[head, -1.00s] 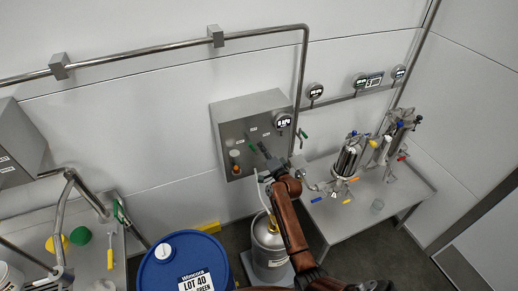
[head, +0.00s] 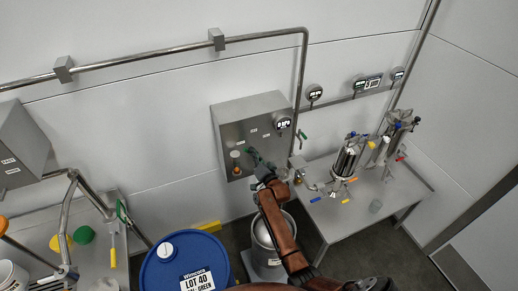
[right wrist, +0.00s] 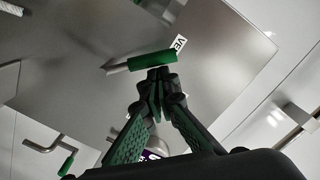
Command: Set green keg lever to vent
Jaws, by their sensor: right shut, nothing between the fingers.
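The green-handled lever (head: 252,153) is on the front of the grey wall panel (head: 232,110). In the right wrist view the green handle (right wrist: 152,60) lies nearly level, beside a white label (right wrist: 181,45) with "VE" readable; the rest is hidden. My right gripper (head: 262,170) is at the panel's lower front; in the right wrist view its fingers (right wrist: 160,76) are shut and empty. The tips are right at the handle's lower edge; I cannot tell whether they touch it. A steel keg (head: 264,236) stands below the panel, partly hidden by my right arm. My left gripper is out of view.
A blue drum (head: 160,268) marked LOT 40 stands left of the keg. A steel table (head: 345,222) with filter housings is at right. Another green-handled valve (head: 302,134) is beside the panel. A bench (head: 95,265) is at left.

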